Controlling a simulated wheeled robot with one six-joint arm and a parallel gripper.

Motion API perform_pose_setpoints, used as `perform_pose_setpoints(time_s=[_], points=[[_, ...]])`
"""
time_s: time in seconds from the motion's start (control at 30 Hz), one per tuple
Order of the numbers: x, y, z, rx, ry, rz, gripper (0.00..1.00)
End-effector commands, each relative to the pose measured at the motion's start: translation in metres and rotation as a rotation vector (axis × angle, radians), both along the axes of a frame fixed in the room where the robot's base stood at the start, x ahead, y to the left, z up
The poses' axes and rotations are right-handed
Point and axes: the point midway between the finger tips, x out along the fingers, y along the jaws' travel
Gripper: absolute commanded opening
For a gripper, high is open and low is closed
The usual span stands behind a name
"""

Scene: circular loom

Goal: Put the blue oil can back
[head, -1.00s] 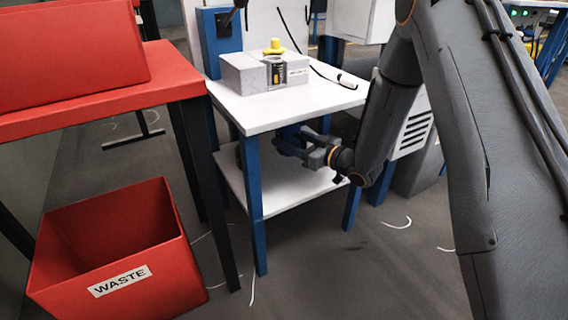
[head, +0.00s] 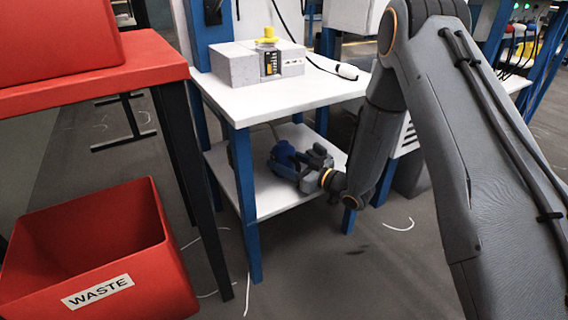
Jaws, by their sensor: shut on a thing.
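The blue oil can (head: 283,157) is at the lower shelf (head: 232,178) of the white-topped, blue-legged table, in the head view. My gripper (head: 305,163) reaches in from the right under the tabletop and is shut on the can. The can looks upright, at or just above the shelf; I cannot tell whether its base touches. The gripper hides the can's right side. The fingertips are small and partly lost against the can.
The tabletop (head: 300,92) close above my gripper carries a grey block (head: 240,65) with a yellow-topped item (head: 268,40). A blue front leg (head: 246,205) stands left of the can. A red waste bin (head: 110,255) and red table (head: 90,80) are at left.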

Motion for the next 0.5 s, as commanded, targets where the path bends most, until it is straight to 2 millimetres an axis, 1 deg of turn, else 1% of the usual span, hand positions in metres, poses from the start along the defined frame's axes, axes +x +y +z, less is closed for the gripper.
perform_pose_setpoints(time_s=[0.17, 0.3, 0.33, 0.4, 0.43, 0.5], points=[[0.0003, -0.0007, 0.0023, 0.001, -0.002, -0.001, 0.0], [0.0005, -0.001, -0.0013, 0.0, -0.001, -0.002, 0.0], [0.0003, -0.001, -0.0011, -0.001, -0.001, -0.002, 0.6], [0.0003, -0.0011, -0.0009, 0.0, -0.001, -0.002, 0.72], [0.0003, -0.0011, -0.0009, -0.001, -0.001, -0.002, 0.74], [0.0003, -0.0011, -0.001, -0.001, -0.001, -0.002, 0.74]])
